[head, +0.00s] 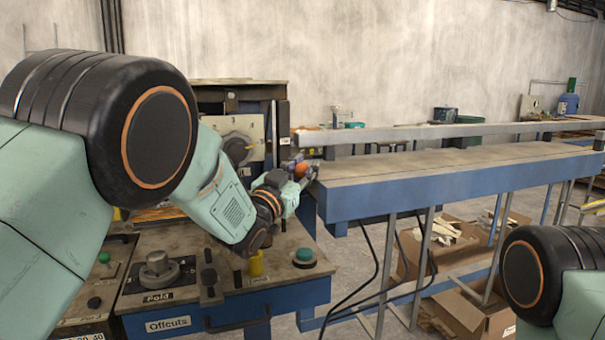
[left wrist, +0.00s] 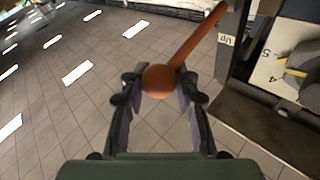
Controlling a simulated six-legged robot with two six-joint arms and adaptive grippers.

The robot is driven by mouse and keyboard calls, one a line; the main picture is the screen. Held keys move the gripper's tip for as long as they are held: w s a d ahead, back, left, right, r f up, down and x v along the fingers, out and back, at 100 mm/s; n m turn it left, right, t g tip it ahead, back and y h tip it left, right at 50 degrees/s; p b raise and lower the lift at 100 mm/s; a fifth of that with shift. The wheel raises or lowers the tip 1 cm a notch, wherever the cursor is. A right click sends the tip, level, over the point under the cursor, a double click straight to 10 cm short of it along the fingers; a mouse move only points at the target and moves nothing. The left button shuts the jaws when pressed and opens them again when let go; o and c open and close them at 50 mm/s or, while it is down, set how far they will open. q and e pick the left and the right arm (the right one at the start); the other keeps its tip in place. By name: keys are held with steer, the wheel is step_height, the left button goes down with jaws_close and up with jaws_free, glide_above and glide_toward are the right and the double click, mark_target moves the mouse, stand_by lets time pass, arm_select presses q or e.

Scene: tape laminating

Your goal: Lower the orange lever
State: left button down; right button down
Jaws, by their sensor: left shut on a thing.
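The orange lever shows in the left wrist view as a round ball knob (left wrist: 160,79) on an orange rod that runs up and right to a dark machine post. In the head view the orange knob (head: 301,169) is small and partly hidden by my left gripper (head: 306,176). My left gripper also shows in the left wrist view (left wrist: 158,88), its two fingers on either side of the knob, shut on it near the fingertips. My right gripper is not in view.
The machine housing with a numbered dial (head: 236,147) stands behind my left arm. A control panel (head: 215,290) with a green button (head: 304,255) lies below it. A long blue-edged table (head: 440,180) extends right.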

arm_select(q)
steer(key=shift+f+b, duration=0.7)
steer(key=shift+f, duration=0.5)
steer(key=c, duration=1.5)
jaws_free()
steer(key=o, duration=0.5)
steer(key=shift+s+a+r, duration=0.15)
steer(key=shift+r, duration=0.05)
steer(key=shift+d, duration=0.2)
step_height(320, 180, up, 9)
steer(key=shift+a+r, duration=0.1)
steer(key=shift+r, duration=0.35)
